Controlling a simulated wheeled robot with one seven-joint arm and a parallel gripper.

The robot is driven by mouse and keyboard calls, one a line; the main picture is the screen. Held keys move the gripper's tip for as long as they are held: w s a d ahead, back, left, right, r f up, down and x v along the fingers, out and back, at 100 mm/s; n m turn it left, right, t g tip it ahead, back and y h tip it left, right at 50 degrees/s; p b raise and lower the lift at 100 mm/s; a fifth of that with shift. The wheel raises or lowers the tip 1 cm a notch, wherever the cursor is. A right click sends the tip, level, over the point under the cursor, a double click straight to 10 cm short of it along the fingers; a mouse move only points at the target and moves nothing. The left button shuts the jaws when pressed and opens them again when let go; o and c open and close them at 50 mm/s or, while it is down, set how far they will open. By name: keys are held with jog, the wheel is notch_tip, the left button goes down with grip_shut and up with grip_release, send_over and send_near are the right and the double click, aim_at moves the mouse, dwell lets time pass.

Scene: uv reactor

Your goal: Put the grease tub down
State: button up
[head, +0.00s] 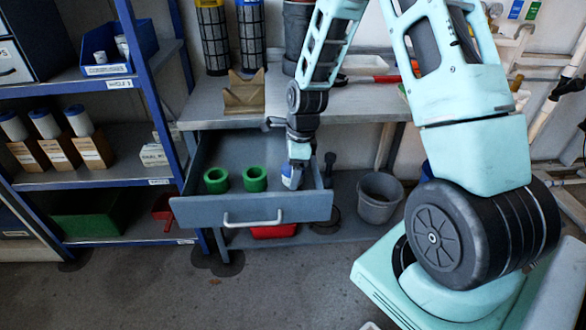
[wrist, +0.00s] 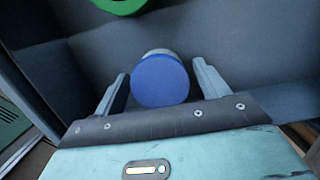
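The grease tub (head: 290,180) is a small white tub with a blue lid. It is inside the open grey drawer (head: 262,211), near its right side, below my gripper (head: 294,172). In the wrist view the round blue lid of the tub (wrist: 160,82) faces the camera, between the two fingers of my gripper (wrist: 160,72). A narrow gap shows between the lid and each finger, so the gripper looks open around the tub. The tub's underside is hidden, so I cannot tell whether it touches the drawer floor.
Two green rings (head: 235,179) lie in the drawer left of the tub; part of one green ring (wrist: 122,4) shows in the wrist view. The drawer floor between them and the tub is clear. A workbench (head: 350,100) is above, a blue-framed shelf (head: 148,85) left, a grey bucket (head: 379,197) right.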

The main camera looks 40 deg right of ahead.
notch_tip(320, 180, up, 12)
jog(key=d+p, duration=0.1)
jog(key=p, duration=0.1)
jog(key=s+a+r+n, duration=0.2)
jog(key=s+a+n, duration=0.3)
jog(key=a+n, duration=0.35)
jog(key=s+a+r+n, duration=0.3)
jog(key=s+a+n, duration=0.1)
jog(key=a+n, duration=0.4)
jog(key=s+a+r+n, duration=0.1)
jog(key=s+a+n, duration=0.3)
jog(key=s+n, duration=0.3)
jog(key=s+a+r+n+g, duration=0.1)
jog(key=s+a+n, duration=0.4)
jog(key=s+n, duration=0.3)
jog(key=shift+n+h, duration=0.4)
jog(key=shift+n, duration=0.15)
